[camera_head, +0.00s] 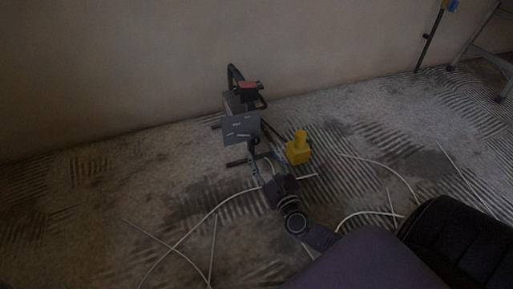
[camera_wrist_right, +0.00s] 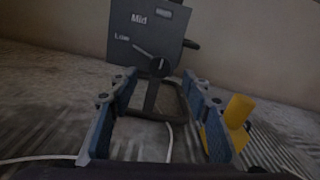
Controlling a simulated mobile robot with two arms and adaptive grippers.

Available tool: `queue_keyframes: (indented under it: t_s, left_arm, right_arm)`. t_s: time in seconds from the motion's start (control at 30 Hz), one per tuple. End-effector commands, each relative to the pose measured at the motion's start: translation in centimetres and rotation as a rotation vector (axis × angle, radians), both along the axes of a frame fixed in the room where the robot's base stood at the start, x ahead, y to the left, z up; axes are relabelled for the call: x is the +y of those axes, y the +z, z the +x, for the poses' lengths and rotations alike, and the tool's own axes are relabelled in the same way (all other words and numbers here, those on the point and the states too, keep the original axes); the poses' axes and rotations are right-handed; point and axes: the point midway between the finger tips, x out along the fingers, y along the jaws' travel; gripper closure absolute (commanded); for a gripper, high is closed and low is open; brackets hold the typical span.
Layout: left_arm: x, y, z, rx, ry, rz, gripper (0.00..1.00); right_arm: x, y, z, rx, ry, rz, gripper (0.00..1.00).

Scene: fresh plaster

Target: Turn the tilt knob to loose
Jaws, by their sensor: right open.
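A dark device with a grey front panel (camera_head: 241,128) stands on the floor near the wall. In the right wrist view the panel (camera_wrist_right: 138,22) shows the words "Mid" and "Low". A dark round knob (camera_wrist_right: 159,67) sits at its lower edge, with a light line running from it toward "Low". I see no word "loose", and cannot tell whether this is the tilt knob. My right gripper (camera_wrist_right: 158,88) is open and empty, its fingers pointing at the knob with a gap between. In the head view the right gripper (camera_head: 268,172) is just below the panel. My left gripper is out of view.
A yellow block with a round top (camera_head: 298,149) stands right of the device, close beside my right finger in the wrist view. Pale cables (camera_head: 190,232) lie across the ridged floor. A plain wall is behind; a ladder (camera_head: 480,45) stands far right.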

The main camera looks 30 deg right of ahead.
Motion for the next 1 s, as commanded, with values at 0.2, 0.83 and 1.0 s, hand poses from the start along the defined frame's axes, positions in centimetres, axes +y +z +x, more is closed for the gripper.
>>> queue_keyframes:
  t_s: [0.2, 0.83, 1.0]
  left_arm:
    - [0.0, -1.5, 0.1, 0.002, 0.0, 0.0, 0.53]
    - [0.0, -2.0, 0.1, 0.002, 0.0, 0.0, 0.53]
    - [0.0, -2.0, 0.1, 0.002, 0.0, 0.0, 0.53]
  right_arm:
    - [-0.9, -0.1, 3.6, -0.003, 0.001, -0.003, 0.56]
    - [-1.3, 0.0, 5.6, 0.001, 0.001, -0.004, 0.68]
    - [-1.3, 0.0, 5.6, 0.001, 0.001, -0.004, 0.86]
